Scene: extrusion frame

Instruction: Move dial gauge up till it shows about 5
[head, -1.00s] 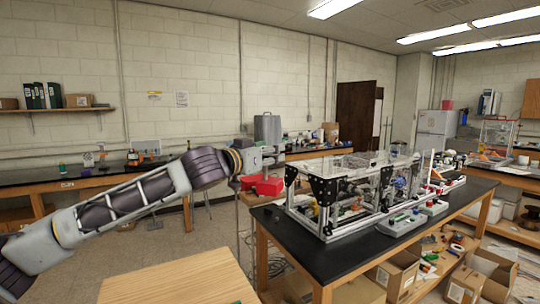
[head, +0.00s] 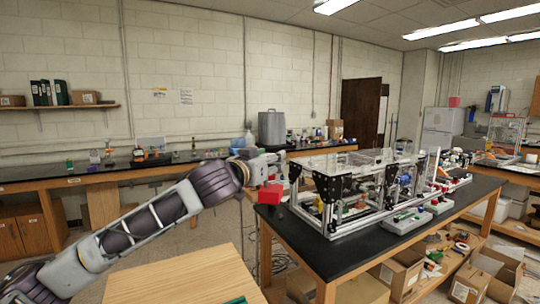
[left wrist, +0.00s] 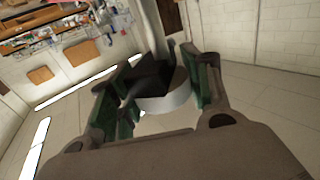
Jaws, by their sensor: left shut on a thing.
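My left gripper (head: 282,156) reaches in from the left at the near left corner of the extrusion frame (head: 345,222). In the left wrist view its green-padded fingers (left wrist: 160,90) are on either side of a round piece with a pale rim and a black part (left wrist: 172,97), which looks like the dial gauge. The gripper is shut on it. Its dial face and reading do not show. In the head view the gauge is too small to make out. My right gripper is not in view.
The frame stands on a black-topped bench (head: 290,228) with a clear panel on top. A red box (head: 270,194) shows below my left wrist. Small devices (head: 407,221) lie along the frame's right side. A wooden table (head: 185,275) is in the foreground.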

